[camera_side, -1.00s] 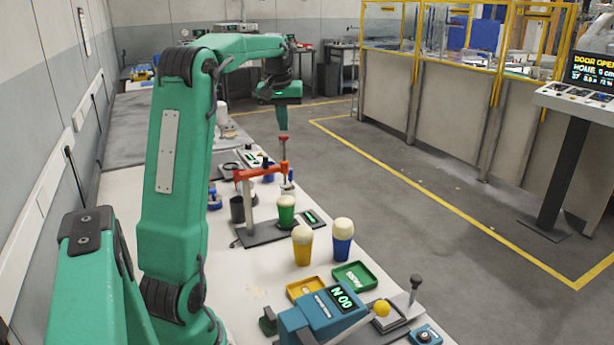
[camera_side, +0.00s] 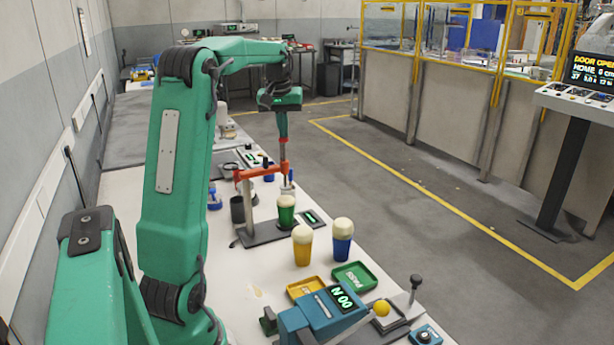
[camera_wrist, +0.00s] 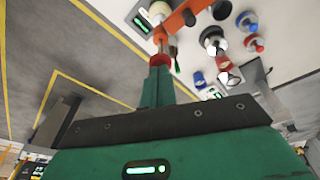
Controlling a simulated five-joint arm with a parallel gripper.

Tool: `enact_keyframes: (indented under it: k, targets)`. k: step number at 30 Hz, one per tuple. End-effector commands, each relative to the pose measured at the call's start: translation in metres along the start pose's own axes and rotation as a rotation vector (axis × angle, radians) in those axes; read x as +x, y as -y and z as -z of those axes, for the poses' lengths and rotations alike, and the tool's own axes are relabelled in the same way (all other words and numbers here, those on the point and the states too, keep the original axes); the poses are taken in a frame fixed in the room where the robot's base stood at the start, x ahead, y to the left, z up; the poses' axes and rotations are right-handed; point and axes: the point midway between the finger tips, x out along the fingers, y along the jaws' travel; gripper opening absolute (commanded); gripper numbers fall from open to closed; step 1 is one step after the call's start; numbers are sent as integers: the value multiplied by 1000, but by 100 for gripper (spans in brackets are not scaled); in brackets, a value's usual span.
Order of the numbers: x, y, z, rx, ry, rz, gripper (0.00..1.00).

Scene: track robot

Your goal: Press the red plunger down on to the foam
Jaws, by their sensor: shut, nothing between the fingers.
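The red plunger (camera_side: 284,141) stands upright through the orange arm of its stand (camera_side: 262,171). A green cup (camera_side: 287,216) stands below the arm, with pale foam (camera_side: 287,200) at its top. My gripper (camera_side: 283,136) is shut and empty, pointing down with its fingertips at the plunger's red top. In the wrist view the closed fingers (camera_wrist: 155,84) meet the red plunger head (camera_wrist: 158,60), with no clear gap. The pale foam also shows at the top edge of the wrist view (camera_wrist: 160,8). Whether the plunger's lower end touches the foam I cannot tell.
A yellow cup (camera_side: 302,250) and a blue cup (camera_side: 343,245), both with foamy tops, stand nearer on the bench. A dark cup (camera_side: 237,210) is left of the stand. Yellow (camera_side: 305,288) and green (camera_side: 354,277) trays and a blue device (camera_side: 325,315) lie in front.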

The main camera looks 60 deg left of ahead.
Motion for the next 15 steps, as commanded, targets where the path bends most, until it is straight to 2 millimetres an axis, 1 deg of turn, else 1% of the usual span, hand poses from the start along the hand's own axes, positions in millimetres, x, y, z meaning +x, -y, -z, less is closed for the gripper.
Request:
enact_keyframes:
  k: [15]
  targets:
    - [10,0,-2,0,2,0,0]
